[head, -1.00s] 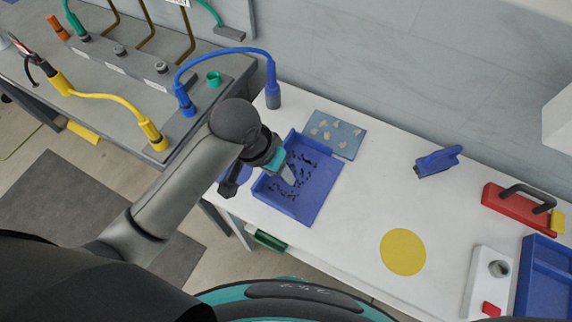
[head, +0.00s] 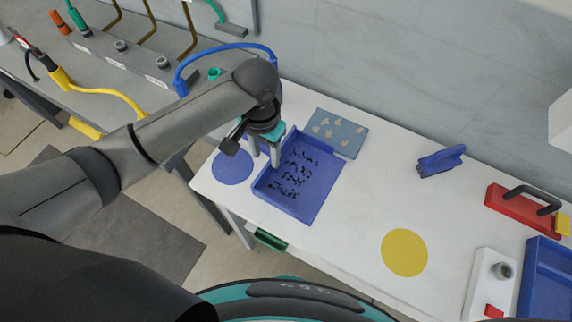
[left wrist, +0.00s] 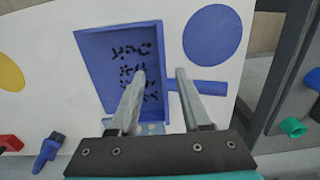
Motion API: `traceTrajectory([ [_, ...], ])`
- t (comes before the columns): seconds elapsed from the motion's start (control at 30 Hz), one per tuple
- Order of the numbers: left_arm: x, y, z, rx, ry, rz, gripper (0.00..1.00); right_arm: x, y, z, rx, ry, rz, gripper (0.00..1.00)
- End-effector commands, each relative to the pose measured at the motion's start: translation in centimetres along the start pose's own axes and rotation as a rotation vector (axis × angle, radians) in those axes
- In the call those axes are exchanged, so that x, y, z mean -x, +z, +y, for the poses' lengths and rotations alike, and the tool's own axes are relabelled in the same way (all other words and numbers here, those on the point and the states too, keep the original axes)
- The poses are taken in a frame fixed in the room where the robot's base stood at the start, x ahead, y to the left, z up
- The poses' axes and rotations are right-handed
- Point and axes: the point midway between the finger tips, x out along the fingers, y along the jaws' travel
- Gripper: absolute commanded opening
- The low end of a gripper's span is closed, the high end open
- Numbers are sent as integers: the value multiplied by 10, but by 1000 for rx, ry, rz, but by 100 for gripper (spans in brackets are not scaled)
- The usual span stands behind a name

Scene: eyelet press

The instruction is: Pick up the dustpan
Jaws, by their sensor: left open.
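The dustpan is a blue shallow pan (head: 318,192) holding black bits, lying on the white table. In the left wrist view the pan (left wrist: 97,72) shows its short blue handle (left wrist: 210,88) sticking out to the right. In the head view my arm and gripper hide the handle. My left gripper (head: 265,155) is open and empty, pointing down at the pan's left edge. In the left wrist view its fingers (left wrist: 160,72) show with one over the pan and the other over the handle's base. I cannot tell whether they touch it. My right gripper is not in view.
A blue disc (head: 232,167) lies left of the pan and a yellow disc (head: 404,252) to its right. A grey-blue plate with pale pieces (head: 337,133) lies behind. A blue tool (head: 441,161), red handled block (head: 520,210) and blue bin (head: 548,275) stand right. The table centre is clear.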

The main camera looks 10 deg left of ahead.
Motion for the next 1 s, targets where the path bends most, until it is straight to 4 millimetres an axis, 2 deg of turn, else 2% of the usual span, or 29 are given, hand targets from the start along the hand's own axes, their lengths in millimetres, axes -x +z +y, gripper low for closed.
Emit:
traceTrajectory([
  [0.03,-11,1,0,0,1,-2,48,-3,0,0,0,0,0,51],
  [0.1,-20,0,0,0,1,-1,48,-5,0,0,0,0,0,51],
  [0.33,-34,0,-1,-1,0,0,48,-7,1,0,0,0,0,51],
  [0.63,-76,1,-5,-1,0,1,48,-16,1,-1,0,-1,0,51],
  [0.93,-80,1,-5,-2,0,3,48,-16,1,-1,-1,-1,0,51],
  [1.0,-80,1,-5,-2,0,3,41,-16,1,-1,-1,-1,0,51],
])
